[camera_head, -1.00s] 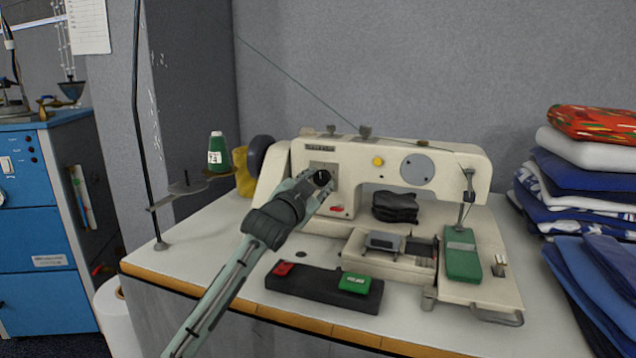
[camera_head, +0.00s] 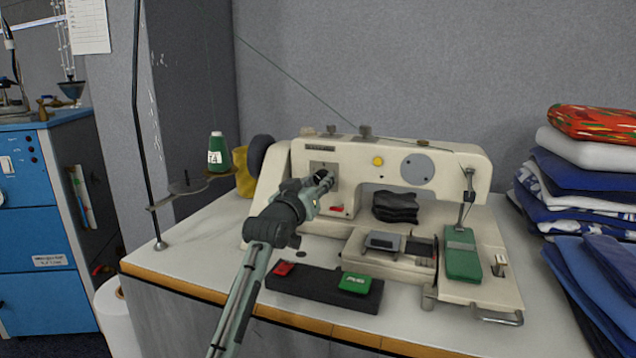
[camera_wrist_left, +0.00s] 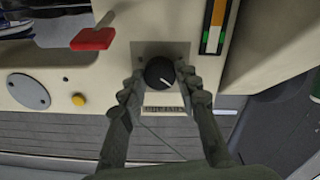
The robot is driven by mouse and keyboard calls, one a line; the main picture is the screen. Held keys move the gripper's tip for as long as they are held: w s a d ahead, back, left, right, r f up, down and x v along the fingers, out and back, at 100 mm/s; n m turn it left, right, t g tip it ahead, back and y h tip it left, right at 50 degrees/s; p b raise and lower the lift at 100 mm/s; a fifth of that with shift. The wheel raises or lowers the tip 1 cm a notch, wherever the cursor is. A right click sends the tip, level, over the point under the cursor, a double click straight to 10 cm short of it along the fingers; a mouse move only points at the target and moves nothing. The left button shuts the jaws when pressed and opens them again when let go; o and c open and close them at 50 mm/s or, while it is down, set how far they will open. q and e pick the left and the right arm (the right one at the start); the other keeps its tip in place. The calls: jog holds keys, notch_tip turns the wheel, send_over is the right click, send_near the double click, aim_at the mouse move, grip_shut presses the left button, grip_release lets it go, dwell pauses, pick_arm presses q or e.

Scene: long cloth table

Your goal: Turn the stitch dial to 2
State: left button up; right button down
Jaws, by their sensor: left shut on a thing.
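The stitch dial is a round black knob (camera_wrist_left: 160,73) with a white pointer line, set on a grey plate on the front of the cream sewing machine (camera_head: 290,190). In the left wrist view its line points to the lower right of the picture. My left gripper (camera_head: 324,181) is at the dial, and its fingers (camera_wrist_left: 160,82) are shut on it, one on each side. In the head view the fingers hide most of the dial. I cannot read any numbers around it. My right gripper is not in view.
A red lever (camera_wrist_left: 93,38) and a yellow button (camera_head: 377,161) are near the dial. A black box with red and green pads (camera_head: 322,290) lies in front of the machine. A green thread spool (camera_head: 217,153) stands left, and folded cloth (camera_head: 590,180) is stacked right.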

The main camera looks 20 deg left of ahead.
pick_arm(q)
jog(key=shift+n, duration=0.6)
jog(key=o, duration=1.2)
jog(key=shift+c, duration=0.2)
jog(key=s, duration=1.2)
jog(key=shift+a+f, duration=0.15)
jog(key=shift+a, duration=0.1)
